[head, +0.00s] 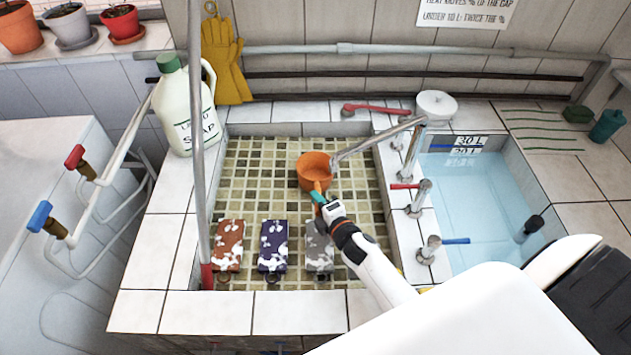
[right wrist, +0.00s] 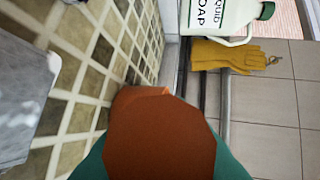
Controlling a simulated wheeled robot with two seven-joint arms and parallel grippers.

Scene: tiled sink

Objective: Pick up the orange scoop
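The orange scoop (head: 313,171) is in the tiled basin, its cup towards the back and its handle towards me. My right gripper (head: 319,197) is at the handle, coming in from the lower right, with teal fingertips on both sides of it. In the right wrist view the scoop (right wrist: 160,138) fills the space between the teal fingers, which look closed against it. The fingers hide part of the handle. I cannot tell whether the scoop touches the basin floor. My left gripper is not in view.
Three patterned blocks, red-brown (head: 229,246), purple (head: 273,246) and grey (head: 319,250), lie at the basin's front. A metal spout (head: 375,140) reaches over the basin near the scoop. A water-filled basin (head: 480,200) is right; a soap jug (head: 186,112) stands at the back left.

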